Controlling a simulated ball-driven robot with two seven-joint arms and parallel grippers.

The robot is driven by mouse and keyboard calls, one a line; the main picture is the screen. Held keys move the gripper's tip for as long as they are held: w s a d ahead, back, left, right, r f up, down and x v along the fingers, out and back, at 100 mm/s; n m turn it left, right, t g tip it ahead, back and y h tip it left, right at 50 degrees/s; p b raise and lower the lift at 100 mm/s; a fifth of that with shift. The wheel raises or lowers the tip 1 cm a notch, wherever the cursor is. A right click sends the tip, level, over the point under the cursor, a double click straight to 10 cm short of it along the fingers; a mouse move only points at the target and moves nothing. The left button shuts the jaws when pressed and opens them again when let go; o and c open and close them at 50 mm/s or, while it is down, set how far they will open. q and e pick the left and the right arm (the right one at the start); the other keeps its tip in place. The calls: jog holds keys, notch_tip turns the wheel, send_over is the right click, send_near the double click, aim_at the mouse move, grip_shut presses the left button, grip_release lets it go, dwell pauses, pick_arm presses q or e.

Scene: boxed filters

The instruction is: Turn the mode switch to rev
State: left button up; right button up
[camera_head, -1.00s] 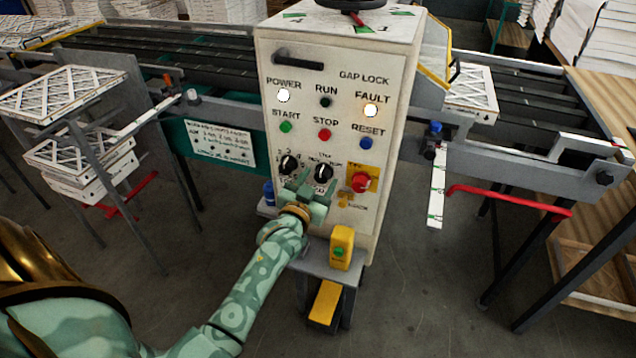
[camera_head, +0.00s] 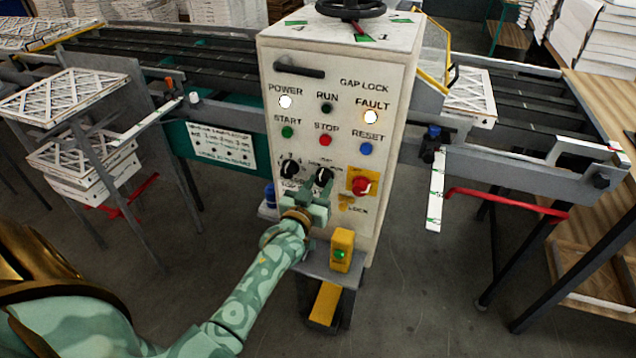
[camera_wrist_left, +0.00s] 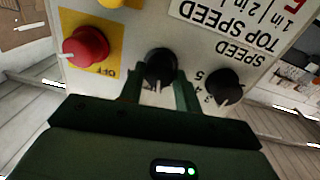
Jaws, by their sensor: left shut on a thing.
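The mode switch (camera_head: 323,176) is a black round knob with a white mark, on the front of the white control cabinet (camera_head: 390,60). In the head view its mark points up; the lettering around it is too small to read. My left gripper (camera_head: 319,192) reaches it from below and is shut on the knob. In the left wrist view the mode switch (camera_wrist_left: 160,67) sits between the two green fingers, its white mark toward the palm. Its lower edge is partly hidden by my gripper. My right gripper is not in view.
A second black knob (camera_head: 290,168), with speed numbers in the wrist view, sits close to the left. A red knob (camera_head: 361,186) on a yellow plate sits to the right. A yellow box with a green button (camera_head: 342,250) stands below right. Conveyors flank the cabinet.

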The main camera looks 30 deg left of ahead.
pick_arm(q)
jog(key=n+p, duration=0.1)
jog(key=n, duration=0.2)
jog(key=shift+p, duration=0.35)
jog(key=shift+n+p, duration=0.5)
jog(key=shift+n, duration=1.3)
jog(key=o, duration=1)
jog(key=s+d, duration=0.1)
jog(key=s, duration=0.4)
jog(key=s+d+p, duration=0.1)
jog(key=s, duration=0.4)
jog(key=s+d, duration=0.1)
jog(key=s, duration=0.5)
jog(key=shift+d+f, duration=0.1)
jog(key=shift+f, duration=0.3)
